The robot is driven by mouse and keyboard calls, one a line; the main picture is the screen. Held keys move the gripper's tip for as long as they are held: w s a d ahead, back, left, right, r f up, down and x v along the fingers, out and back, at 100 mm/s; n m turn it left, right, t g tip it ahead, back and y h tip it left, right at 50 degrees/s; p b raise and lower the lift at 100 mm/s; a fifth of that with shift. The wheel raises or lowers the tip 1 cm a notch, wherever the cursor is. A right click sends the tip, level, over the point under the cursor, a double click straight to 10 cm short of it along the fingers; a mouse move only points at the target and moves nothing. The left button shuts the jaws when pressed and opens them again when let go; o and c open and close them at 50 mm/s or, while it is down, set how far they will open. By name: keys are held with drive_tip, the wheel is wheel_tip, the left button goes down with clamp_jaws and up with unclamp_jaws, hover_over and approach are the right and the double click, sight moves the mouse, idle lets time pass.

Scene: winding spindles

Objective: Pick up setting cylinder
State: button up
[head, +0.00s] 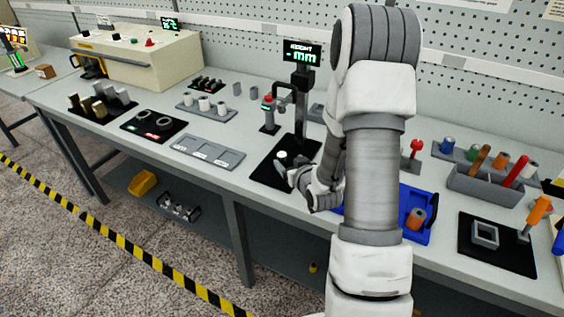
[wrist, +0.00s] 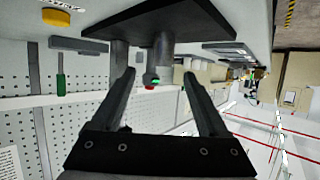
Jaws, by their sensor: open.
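A black plate (head: 262,172) lies under the height gauge (head: 302,85), whose display reads "HEIGHT mm". A short light-topped cylinder (head: 282,156), probably the setting cylinder, stands on the plate beside my gripper (head: 297,177). The wrist view is upside down, with the plate (wrist: 205,22) at the top. There a smooth grey cylinder (wrist: 164,50) stands on the plate, in line with the gap between my fingertips. A darker grey post (wrist: 119,58) is just to its left, near the left finger. My gripper (wrist: 158,75) is open. I cannot tell whether the fingers touch anything.
A grey tray (head: 208,151) and a black mat with dark rings (head: 154,125) lie to the left. A blue tray (head: 414,232) with an orange spool is right of my arm. A red-topped stand (head: 269,115) is behind the plate. My arm hides part of the bench.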

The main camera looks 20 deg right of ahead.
sight(283, 157)
drive_tip(key=shift+p+x, duration=0.4)
drive_tip(key=shift+x, duration=3.15)
drive_tip(key=shift+a, duration=0.2)
clamp_jaws()
